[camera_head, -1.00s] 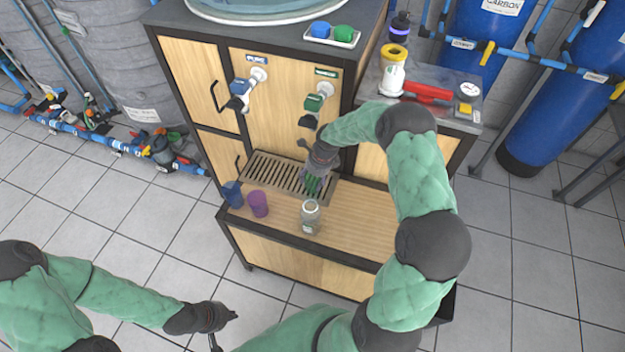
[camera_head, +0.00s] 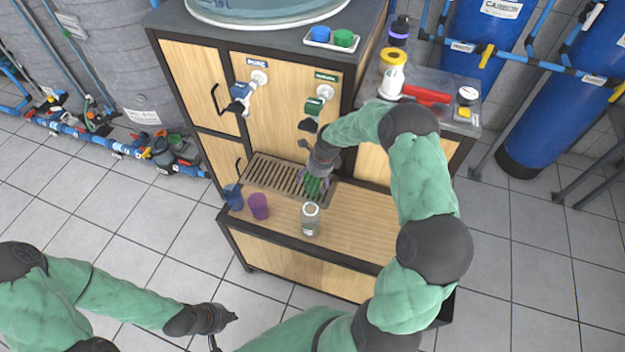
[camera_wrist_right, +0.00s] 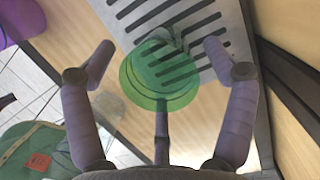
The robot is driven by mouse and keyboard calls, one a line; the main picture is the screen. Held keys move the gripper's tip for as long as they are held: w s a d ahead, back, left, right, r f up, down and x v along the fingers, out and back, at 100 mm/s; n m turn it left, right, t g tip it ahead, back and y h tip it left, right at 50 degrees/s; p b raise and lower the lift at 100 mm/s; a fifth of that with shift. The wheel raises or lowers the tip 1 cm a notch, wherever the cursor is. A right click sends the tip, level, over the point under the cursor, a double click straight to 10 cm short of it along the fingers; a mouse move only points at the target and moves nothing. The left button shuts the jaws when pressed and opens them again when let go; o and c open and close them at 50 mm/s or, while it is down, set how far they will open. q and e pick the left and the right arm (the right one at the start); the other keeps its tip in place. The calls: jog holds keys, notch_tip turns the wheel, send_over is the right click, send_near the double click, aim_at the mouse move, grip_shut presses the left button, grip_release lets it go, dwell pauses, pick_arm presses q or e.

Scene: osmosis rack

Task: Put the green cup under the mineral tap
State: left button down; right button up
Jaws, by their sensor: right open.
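The green cup (camera_wrist_right: 160,77) is see-through and sits between the spread fingers of my right gripper (camera_wrist_right: 168,62) in the right wrist view, at the edge of the slotted drip grate (camera_wrist_right: 198,22). The fingers are open and apart from its sides. In the head view the green cup (camera_head: 313,186) is partly hidden by my right gripper (camera_head: 314,180). The mineral tap (camera_head: 315,103), with a green body and green label, is on the cabinet front above the right part of the grate. My left gripper (camera_head: 228,318) is low at the left, far from the cabinet; its jaw state is unclear.
A blue cup (camera_head: 232,195), a purple cup (camera_head: 258,206) and a clear jar (camera_head: 310,218) stand on the wooden shelf (camera_head: 355,225) near the grate. The blue pure tap (camera_head: 241,90) is left of the mineral tap. The shelf's right part is clear.

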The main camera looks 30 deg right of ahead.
jog(key=p+v, duration=0.2)
jog(key=v, duration=0.4)
jog(key=shift+r, duration=0.1)
